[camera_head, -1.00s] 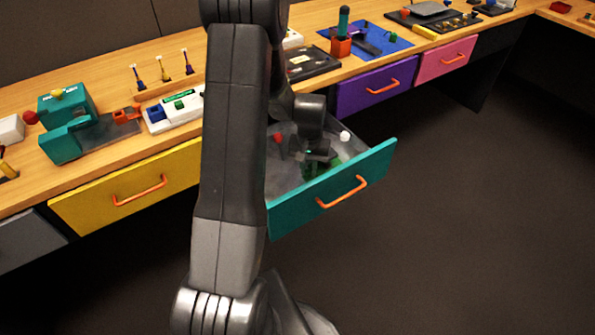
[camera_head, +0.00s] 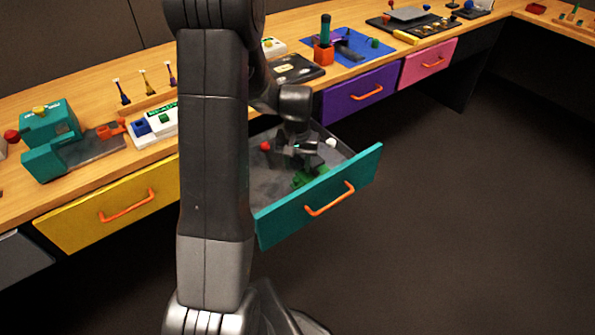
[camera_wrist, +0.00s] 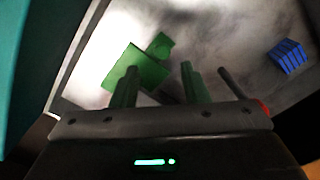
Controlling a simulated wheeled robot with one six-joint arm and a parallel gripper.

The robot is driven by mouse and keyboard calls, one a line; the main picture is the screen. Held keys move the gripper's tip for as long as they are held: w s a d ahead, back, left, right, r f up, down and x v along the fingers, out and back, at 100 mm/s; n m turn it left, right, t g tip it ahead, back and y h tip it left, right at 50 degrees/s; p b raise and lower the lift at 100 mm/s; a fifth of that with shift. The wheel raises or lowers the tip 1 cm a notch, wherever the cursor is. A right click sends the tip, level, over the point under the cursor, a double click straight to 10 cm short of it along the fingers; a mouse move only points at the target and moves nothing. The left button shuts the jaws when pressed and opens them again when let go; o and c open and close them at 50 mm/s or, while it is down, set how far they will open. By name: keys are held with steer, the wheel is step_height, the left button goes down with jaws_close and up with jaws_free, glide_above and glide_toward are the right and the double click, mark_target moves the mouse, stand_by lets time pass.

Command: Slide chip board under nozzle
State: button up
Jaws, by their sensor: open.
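A flat green piece with a small raised end (camera_wrist: 140,68) lies on the floor of an open teal drawer (camera_head: 325,195); its green also shows in the head view (camera_head: 311,177). I cannot tell whether it is the chip board. My gripper (camera_head: 296,154) hangs inside the drawer beside and above the green piece. In the wrist view my gripper (camera_wrist: 158,78) is open, with nothing visible between its fingers, one finger overlapping the green piece. Whether they touch is unclear. No nozzle is clearly identifiable; a teal machine (camera_head: 48,140) stands on the bench at left.
The drawer also holds a red ball (camera_head: 265,146), a white knob (camera_head: 331,143) and a blue block (camera_wrist: 288,57). The drawer's walls surround my gripper. A white panel (camera_head: 155,122) and a black box (camera_head: 297,69) stand on the bench. Open floor lies to the right.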

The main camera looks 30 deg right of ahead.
mark_target(296, 178)
step_height(296, 178, up, 9)
steer(key=shift+p, duration=0.4)
step_height(296, 178, down, 14)
steer(key=shift+b, duration=0.75)
steer(key=shift+a, duration=0.35)
steer(key=shift+r, duration=0.1)
